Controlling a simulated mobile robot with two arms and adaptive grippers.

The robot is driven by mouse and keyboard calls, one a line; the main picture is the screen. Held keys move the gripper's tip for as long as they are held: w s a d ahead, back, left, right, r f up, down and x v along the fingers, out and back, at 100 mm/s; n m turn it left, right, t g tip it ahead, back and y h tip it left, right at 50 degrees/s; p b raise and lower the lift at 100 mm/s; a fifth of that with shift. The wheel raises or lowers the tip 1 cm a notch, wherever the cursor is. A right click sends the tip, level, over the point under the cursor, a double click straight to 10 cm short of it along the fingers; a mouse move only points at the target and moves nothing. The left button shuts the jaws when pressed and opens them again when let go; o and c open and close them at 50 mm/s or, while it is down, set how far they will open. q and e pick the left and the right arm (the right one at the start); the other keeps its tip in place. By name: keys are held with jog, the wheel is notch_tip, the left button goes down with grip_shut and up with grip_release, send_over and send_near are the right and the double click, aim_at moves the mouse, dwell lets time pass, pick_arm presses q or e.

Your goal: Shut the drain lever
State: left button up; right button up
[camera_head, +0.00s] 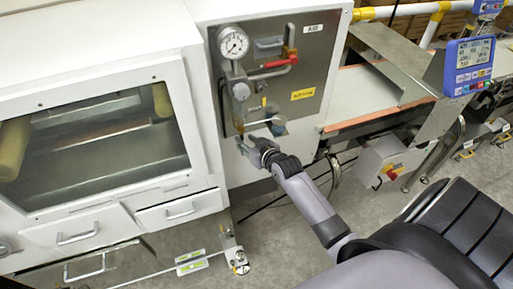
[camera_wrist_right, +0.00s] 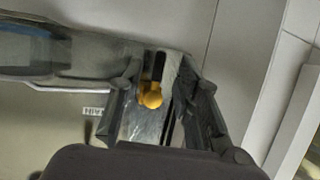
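My right gripper (camera_head: 247,146) is at the lower left of the steel valve panel, at the foot of the pipework. In the right wrist view its two fingers (camera_wrist_right: 155,112) stand apart. An orange lever end (camera_wrist_right: 152,99) with a dark stem shows between them, with gaps on both sides; I take it to be the drain lever. I cannot tell whether a finger touches it. A small label (camera_wrist_right: 95,112), upside down in this view, sits beside the left finger. In the head view the gripper largely hides the lever. My left gripper is out of view.
A pressure gauge (camera_head: 233,42), a red-handled valve (camera_head: 282,62) and a yellow label (camera_head: 303,94) are on the panel. A grey-blue cup-like part (camera_head: 278,124) is close above my right gripper. The belt (camera_head: 362,92) lies to the right; a windowed white cabinet (camera_head: 90,130) stands left.

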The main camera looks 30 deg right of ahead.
jog(key=v, duration=0.7)
jog(key=shift+s+r, duration=0.2)
jog(key=shift+s, duration=0.15)
jog(key=shift+f, duration=0.15)
